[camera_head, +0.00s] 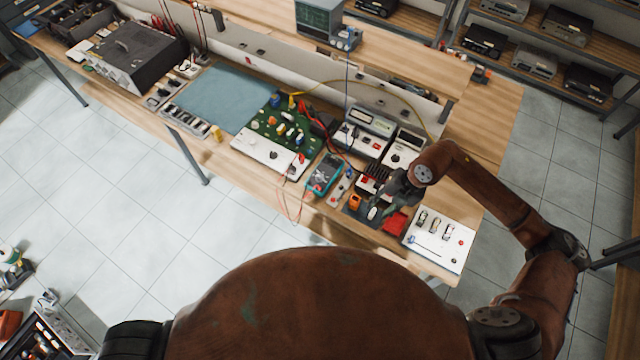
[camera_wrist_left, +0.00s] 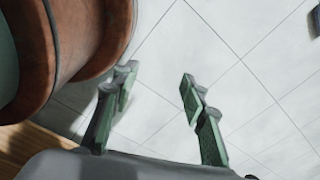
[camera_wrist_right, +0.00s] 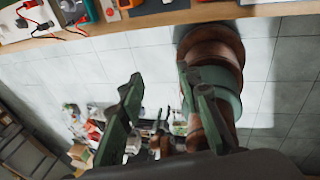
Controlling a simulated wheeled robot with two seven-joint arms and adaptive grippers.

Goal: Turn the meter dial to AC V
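The meter (camera_head: 324,174) is a teal-edged handheld multimeter lying on the workbench, right of the green circuit board in the head view. Its dial is too small to read there. A teal edge of what looks like the meter (camera_wrist_right: 88,12) shows at the top of the right wrist view. My right gripper (camera_head: 385,207) is over the bench's front part, to the right of the meter and apart from it. In the right wrist view its fingers (camera_wrist_right: 160,85) are spread and empty. My left gripper (camera_wrist_left: 158,85) is open and empty above the floor, outside the head view.
A green circuit board (camera_head: 285,124) and a white panel (camera_head: 268,154) lie left of the meter. An orange item (camera_head: 355,201), a red item (camera_head: 396,223) and a white switch panel (camera_head: 440,238) lie to its right. Red leads (camera_head: 325,125) run near the meter.

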